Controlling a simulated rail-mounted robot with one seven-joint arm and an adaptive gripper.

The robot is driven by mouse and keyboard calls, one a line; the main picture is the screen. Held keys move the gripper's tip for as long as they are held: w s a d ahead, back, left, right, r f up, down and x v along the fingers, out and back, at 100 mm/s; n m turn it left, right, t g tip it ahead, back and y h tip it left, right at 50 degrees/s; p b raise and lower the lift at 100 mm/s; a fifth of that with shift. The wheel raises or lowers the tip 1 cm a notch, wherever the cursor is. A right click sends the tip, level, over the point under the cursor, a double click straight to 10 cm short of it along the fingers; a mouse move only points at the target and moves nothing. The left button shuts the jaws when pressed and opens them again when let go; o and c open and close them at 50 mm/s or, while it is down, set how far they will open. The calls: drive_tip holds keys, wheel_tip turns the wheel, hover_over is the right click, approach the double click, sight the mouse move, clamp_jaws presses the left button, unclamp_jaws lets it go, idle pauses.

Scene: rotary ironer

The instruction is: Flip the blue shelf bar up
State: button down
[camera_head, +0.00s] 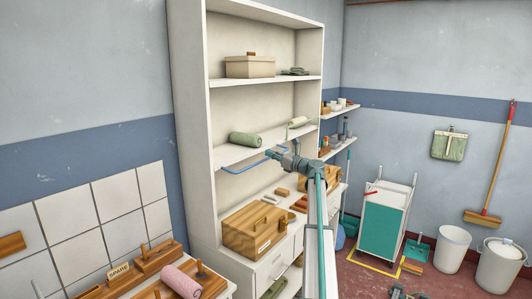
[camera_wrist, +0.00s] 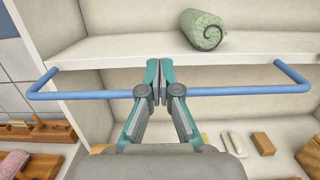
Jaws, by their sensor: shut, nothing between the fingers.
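The blue shelf bar (camera_head: 245,168) is a U-shaped rail at the front edge of the middle shelf (camera_head: 232,158). In the wrist view the bar (camera_wrist: 90,95) runs across the picture, its two end arms reaching back to the shelf edge, and it sticks out toward me slightly below the shelf. My gripper (camera_head: 270,154) is at the bar's right part in the head view. In the wrist view my gripper (camera_wrist: 156,75) is shut and empty, its fingers crossing the bar's middle and hiding that stretch. I cannot tell whether they touch it.
A green rolled towel (camera_wrist: 203,30) lies on the shelf above the bar. Below are a wooden box (camera_head: 255,230) and small blocks on the counter. A lidded box (camera_head: 250,67) sits on the upper shelf. A white-and-teal cart (camera_head: 385,225) stands at the right.

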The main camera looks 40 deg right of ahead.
drive_tip(key=r+b+v, duration=0.1)
drive_tip(key=v, duration=0.6)
drive_tip(key=shift+f+b, duration=0.35)
drive_tip(key=shift+f, duration=0.05)
